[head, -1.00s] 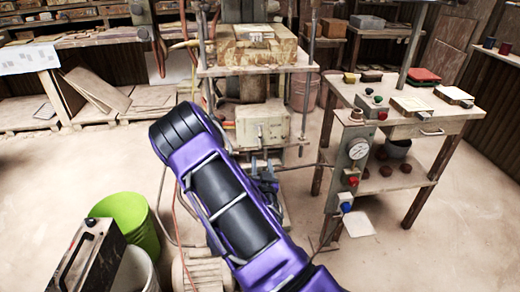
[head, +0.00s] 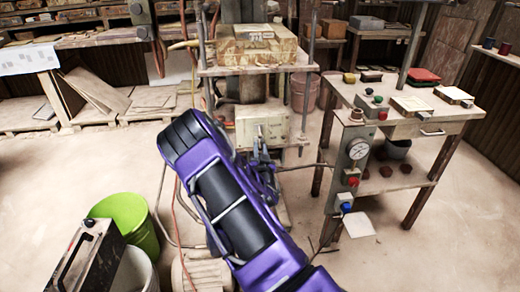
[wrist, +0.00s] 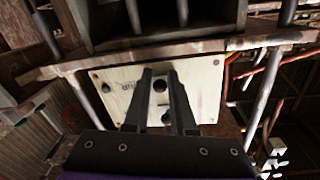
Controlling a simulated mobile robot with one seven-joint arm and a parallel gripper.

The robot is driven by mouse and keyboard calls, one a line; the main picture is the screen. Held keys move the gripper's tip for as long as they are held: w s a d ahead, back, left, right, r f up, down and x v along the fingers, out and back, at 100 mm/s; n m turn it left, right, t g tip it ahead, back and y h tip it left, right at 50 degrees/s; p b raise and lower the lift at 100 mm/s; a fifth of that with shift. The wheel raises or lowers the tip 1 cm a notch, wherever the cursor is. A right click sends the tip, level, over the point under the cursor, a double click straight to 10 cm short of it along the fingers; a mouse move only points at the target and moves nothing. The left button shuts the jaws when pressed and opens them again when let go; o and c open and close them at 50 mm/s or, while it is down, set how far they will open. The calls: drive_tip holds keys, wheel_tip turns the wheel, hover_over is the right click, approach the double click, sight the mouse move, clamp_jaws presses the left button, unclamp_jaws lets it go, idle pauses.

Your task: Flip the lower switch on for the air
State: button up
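A pale switch panel (head: 245,130) is fixed on the press under its middle plate; it also shows in the wrist view (wrist: 209,88). In the wrist view an upper dark switch (wrist: 160,85) and a lower dark switch (wrist: 167,117) sit one above the other on it. A small lettered label (wrist: 128,86) is left of them. My gripper (wrist: 159,73) is open and empty in front of the panel. Its fingers show on either side of the switches. I cannot tell whether they touch the panel. In the head view my gripper (head: 262,165) is partly hidden by my arm.
A press plate (wrist: 150,52) juts out just above the panel. Metal rods (wrist: 262,95) and red cables (wrist: 232,75) are to its right. A side post with a gauge (head: 358,149) and a work table (head: 430,125) stand right. A green bucket (head: 130,220) stands left.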

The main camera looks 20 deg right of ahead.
clamp_jaws()
drive_tip(key=shift+r, duration=0.15)
drive_tip(key=shift+s+r+g+p, duration=0.1)
drive_tip(key=shift+r+g+p, duration=0.5)
drive_tip(key=shift+p, duration=0.55)
drive_tip(key=g+p, duration=0.1)
drive_tip(key=g+y+p, duration=0.1)
drive_tip(key=p, duration=0.1)
drive_tip(key=shift+r+g, duration=0.25)
drive_tip(key=shift+g, duration=0.15)
drive_tip(key=shift+s+r+n+g+y+p, duration=0.15)
drive_tip(key=shift+n+g+y+p, duration=0.2)
drive_tip(key=shift+g+p, duration=0.7)
drive_tip(key=shift+g, duration=0.45)
drive_tip(key=shift+o, duration=2.4)
unclamp_jaws()
drive_tip(key=shift+r, duration=0.1)
